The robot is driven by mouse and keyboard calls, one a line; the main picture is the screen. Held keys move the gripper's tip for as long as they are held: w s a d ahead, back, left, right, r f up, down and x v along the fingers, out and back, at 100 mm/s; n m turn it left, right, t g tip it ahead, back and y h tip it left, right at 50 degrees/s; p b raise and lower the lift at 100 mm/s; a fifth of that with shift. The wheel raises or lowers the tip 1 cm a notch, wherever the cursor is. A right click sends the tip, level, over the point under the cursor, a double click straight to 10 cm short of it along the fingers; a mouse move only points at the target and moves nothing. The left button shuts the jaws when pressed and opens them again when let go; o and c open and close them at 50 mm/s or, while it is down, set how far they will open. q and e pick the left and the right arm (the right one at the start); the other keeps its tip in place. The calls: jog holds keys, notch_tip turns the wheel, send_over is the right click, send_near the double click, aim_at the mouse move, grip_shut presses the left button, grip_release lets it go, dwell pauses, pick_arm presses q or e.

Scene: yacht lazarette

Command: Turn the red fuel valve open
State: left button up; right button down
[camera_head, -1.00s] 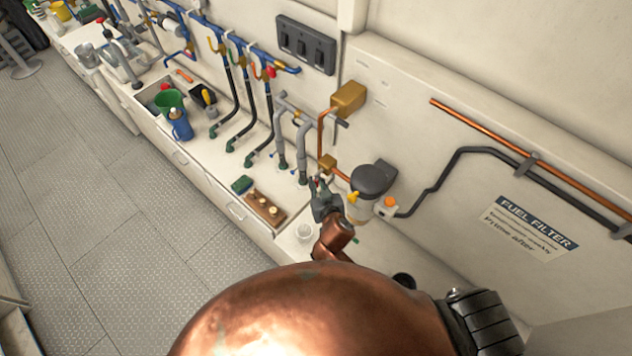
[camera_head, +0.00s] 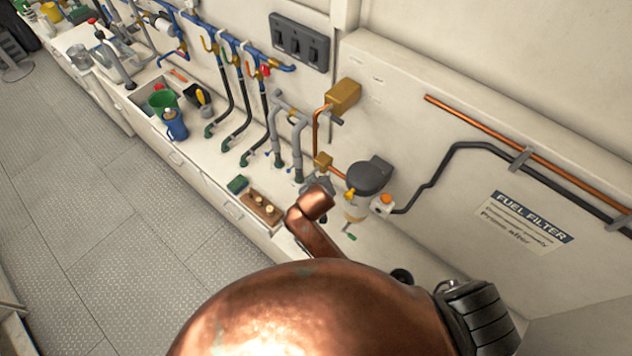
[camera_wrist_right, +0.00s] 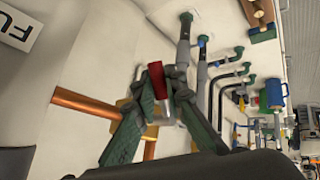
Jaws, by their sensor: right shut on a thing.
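The red valve handle (camera_wrist_right: 156,79) shows in the right wrist view, between the two fingers of my right gripper (camera_wrist_right: 162,88), which is shut on it. A brass fitting (camera_wrist_right: 128,108) on a copper pipe (camera_wrist_right: 84,104) lies just behind. In the head view my right gripper (camera_head: 318,183) is by the brass fitting (camera_head: 323,161) and the grey-lidded fuel filter (camera_head: 371,176); my copper-coloured arm link partly covers it, and the red handle is hidden there. My left gripper is not in view.
Grey hoses (camera_head: 298,140) and black hoses (camera_head: 227,105) rise from the counter beside the gripper. A wooden block with pegs (camera_head: 260,208), a green sponge (camera_head: 237,185) and a blue jug (camera_head: 174,124) stand to the left. A fuel filter label (camera_head: 522,220) is on the wall at right.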

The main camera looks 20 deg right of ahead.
dwell(0.3)
jog(key=c, duration=2)
grip_release()
jog(key=shift+o, duration=0.2)
